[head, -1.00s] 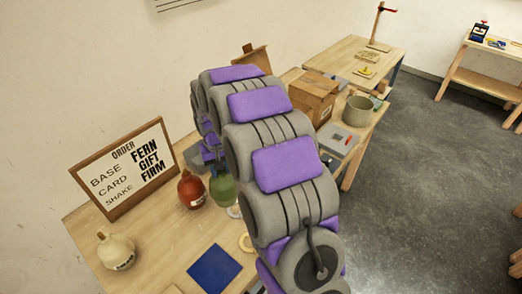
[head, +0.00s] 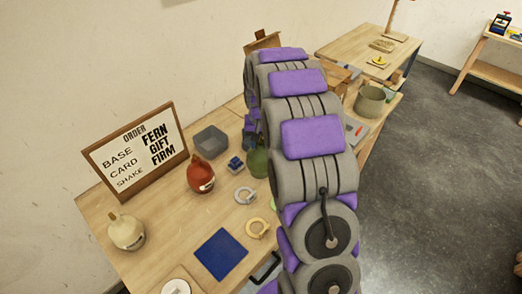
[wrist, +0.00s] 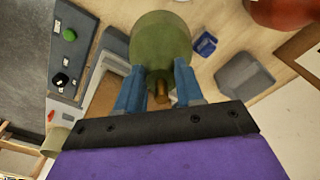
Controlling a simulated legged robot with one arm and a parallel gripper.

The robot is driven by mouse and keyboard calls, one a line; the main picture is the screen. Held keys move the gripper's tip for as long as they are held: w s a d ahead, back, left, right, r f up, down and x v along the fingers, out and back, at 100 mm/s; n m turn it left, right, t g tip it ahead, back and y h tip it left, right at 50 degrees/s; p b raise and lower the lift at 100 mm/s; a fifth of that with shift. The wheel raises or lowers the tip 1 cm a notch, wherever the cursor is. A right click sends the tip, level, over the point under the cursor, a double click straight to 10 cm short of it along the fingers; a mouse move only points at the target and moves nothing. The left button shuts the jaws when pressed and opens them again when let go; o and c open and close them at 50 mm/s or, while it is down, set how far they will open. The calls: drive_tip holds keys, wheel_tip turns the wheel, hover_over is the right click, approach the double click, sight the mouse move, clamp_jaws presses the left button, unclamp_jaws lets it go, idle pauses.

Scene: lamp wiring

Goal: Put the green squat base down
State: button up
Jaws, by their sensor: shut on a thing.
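The green squat base (head: 259,162) shows beside my arm in the head view, partly hidden by it. In the wrist view the green base (wrist: 160,40) is between the blue fingers of my gripper (wrist: 158,88), which is shut on its narrow brass-coloured neck. I cannot tell whether its underside touches the table. A red base (head: 201,175) stands on the wooden table (head: 160,232) to its left. A cream base (head: 126,232) stands at the table's left end.
A grey bin (head: 211,142), a small blue object (head: 235,163) and a pale ring (head: 245,194) lie near the green base. A yellowish ring (head: 257,228) and a blue mat (head: 221,254) lie nearer the front. The order sign (head: 138,152) stands behind.

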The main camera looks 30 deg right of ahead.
sight(261, 148)
drive_tip(key=shift+d+f, duration=0.1)
drive_tip(key=shift+f, duration=2.3)
drive_tip(key=shift+r, duration=0.1)
drive_tip(key=o, duration=1.1)
drive_tip(key=shift+c, duration=0.2)
